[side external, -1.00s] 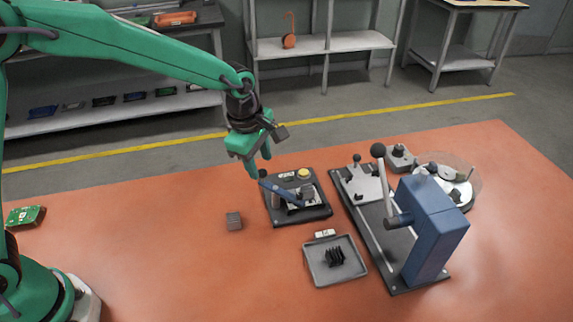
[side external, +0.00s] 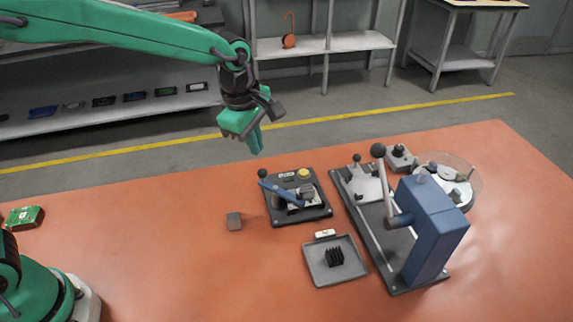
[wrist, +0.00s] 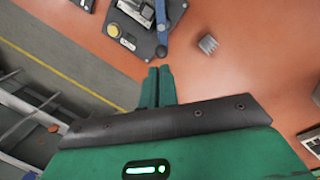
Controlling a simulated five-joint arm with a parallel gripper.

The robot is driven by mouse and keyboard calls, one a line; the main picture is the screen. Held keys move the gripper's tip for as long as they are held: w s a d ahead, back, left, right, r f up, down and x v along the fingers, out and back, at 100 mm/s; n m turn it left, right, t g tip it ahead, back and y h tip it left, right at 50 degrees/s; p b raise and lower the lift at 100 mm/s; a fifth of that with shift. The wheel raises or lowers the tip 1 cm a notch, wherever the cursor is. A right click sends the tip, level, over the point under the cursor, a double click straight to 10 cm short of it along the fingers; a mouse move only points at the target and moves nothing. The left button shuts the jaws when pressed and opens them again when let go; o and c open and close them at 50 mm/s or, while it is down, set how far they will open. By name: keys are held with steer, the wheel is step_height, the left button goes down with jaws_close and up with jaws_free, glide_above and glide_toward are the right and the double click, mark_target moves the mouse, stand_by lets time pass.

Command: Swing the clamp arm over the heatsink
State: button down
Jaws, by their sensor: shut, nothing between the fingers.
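The clamp fixture is a dark plate (side external: 318,213) in the middle of the table. Its blue clamp arm (side external: 280,190) has a black ball knob at its left end and reaches right across the plate, close to a grey finned block, seemingly the heatsink (side external: 307,189). In the wrist view, the clamp arm (wrist: 162,22) runs along one edge of the plate. My gripper (side external: 256,150) is shut and empty, raised above and behind the fixture, apart from the knob. Its closed fingers (wrist: 158,70) point towards the knob in the wrist view.
A loose grey block (side external: 234,222) lies left of the fixture. A grey tray (side external: 318,279) with a black finned part stands in front. A blue lever press (side external: 436,231) stands at the right. A green circuit board (side external: 24,217) lies at the far left. A yellow button (side external: 304,173) sits on the plate.

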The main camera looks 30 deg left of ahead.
steer(key=w+f+m+g+y, duration=0.1)
steer(key=w+m+g, duration=0.3)
steer(key=w+m, duration=0.6)
steer(key=m, duration=0.9)
steer(key=shift+w+d, duration=0.2)
steer(key=shift+w, duration=0.2)
steer(key=shift+f, duration=0.2)
steer(key=s+f, duration=0.1)
steer(key=f, duration=0.5)
steer(key=s+f, duration=0.1)
steer(key=f, duration=0.2)
steer(key=shift+s+a+f, duration=0.1)
steer(key=shift+s+f, duration=0.2)
steer(key=shift+s+r, duration=0.2)
steer(key=shift+s, duration=0.05)
steer(key=shift+s+a, duration=0.15)
steer(key=shift+s, duration=1.5)
